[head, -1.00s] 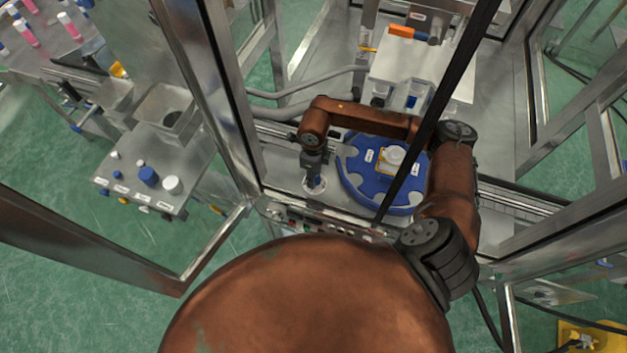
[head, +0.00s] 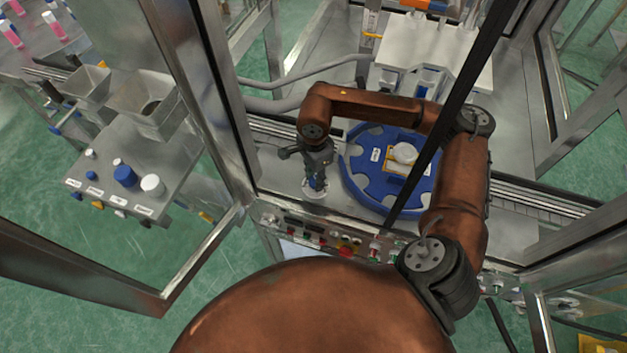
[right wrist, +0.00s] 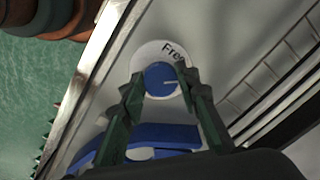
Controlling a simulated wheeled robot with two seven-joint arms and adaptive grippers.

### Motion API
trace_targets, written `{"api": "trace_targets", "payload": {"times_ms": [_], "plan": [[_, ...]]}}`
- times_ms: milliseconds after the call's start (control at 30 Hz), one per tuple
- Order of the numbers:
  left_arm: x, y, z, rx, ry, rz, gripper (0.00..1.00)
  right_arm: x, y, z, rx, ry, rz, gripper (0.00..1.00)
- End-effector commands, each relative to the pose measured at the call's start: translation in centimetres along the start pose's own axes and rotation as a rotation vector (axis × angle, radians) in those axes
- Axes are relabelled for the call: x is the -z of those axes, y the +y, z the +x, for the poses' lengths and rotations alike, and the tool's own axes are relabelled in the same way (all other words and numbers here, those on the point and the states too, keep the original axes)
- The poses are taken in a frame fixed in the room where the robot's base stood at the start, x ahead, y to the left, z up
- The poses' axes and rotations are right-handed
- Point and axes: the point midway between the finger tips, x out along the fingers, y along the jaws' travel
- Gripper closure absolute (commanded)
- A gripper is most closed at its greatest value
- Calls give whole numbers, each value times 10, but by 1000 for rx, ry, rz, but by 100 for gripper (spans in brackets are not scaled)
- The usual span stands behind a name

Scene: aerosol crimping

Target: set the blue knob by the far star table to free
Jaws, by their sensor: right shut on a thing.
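The blue knob (right wrist: 161,79) sits on a round white dial in the right wrist view, with a pale line on its face pointing toward the right. The dial (right wrist: 146,57) bears printing that reads "Fre", its end hidden by a finger. My right gripper (right wrist: 158,86) has one finger on each side of the knob and is shut on it. In the head view my right gripper (head: 317,174) points down over the dial (head: 315,194) and mostly hides the knob. The blue star table (head: 368,192) is just right of it. My left gripper is not in view.
A clear box on a yellow-framed plate (head: 404,160) stands on the star table. A control panel (head: 310,230) lines the front edge. A side bench with knobs (head: 125,175) stands at left.

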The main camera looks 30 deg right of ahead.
Motion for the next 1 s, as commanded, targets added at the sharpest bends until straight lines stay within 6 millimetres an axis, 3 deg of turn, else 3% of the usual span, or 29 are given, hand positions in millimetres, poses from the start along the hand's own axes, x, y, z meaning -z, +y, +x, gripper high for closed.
{"api": "trace_targets", "payload": {"times_ms": [300,867,900,1000], "plan": [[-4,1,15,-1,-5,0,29,0,0,1,1,0,-121,95],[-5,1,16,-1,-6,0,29,0,0,-1,1,0,-147,95],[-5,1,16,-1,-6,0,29,0,0,-1,2,0,-147,68],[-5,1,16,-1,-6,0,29,0,0,-1,1,0,-146,61]]}}
